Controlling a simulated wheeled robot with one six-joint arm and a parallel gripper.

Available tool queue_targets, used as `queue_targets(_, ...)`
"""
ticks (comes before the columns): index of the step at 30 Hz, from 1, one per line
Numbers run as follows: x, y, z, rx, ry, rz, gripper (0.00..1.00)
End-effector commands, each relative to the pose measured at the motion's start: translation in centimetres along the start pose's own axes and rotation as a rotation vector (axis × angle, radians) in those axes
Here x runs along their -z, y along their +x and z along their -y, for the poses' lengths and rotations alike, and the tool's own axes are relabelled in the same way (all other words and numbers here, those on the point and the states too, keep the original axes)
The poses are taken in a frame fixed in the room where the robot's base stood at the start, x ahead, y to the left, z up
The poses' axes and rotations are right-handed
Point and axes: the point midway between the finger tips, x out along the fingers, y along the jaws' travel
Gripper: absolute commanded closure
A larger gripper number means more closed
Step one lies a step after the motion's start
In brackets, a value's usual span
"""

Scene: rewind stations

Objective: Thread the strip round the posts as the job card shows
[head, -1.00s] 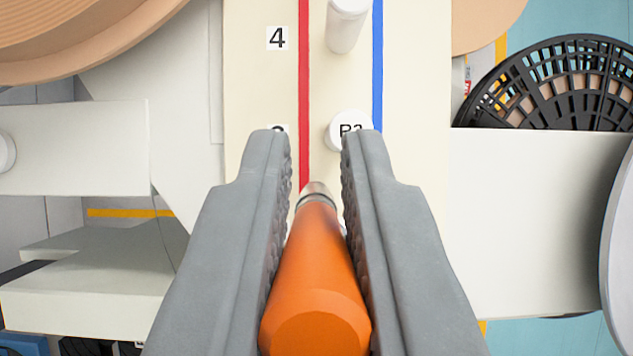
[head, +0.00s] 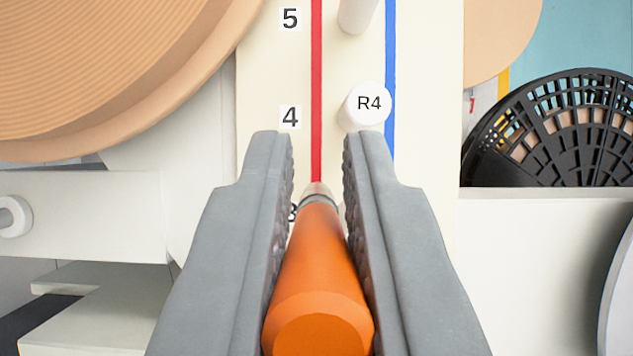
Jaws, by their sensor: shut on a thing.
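My gripper (head: 318,160) is shut on an orange tool (head: 318,262) with a metal tip, which points up the picture. A red strip (head: 317,90) runs from the top edge down to the tool's tip, along the cream board (head: 425,120). The white post R4 (head: 368,105) stands just ahead of the right finger, to the right of the red strip. Another white post (head: 357,14) stands further up, cut by the top edge. A blue line (head: 391,70) runs along the board right of the posts. The job card is not in view.
Number labels 5 (head: 290,19) and 4 (head: 290,117) lie left of the red strip; a 3 is partly hidden by the gripper. A large tan roll (head: 110,70) is at the upper left. A black slotted reel (head: 560,135) is at the right.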

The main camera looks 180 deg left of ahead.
Motion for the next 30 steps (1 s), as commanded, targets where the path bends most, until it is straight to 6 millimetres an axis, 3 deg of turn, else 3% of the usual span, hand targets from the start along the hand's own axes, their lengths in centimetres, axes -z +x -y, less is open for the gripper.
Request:
queue_targets(11, 1.0, 0.6, -3.6, -0.001, 0.002, -0.001, 1.00)
queue_targets(30, 0.5, 0.3, -9.8, -0.001, 0.002, -0.001, 1.00)
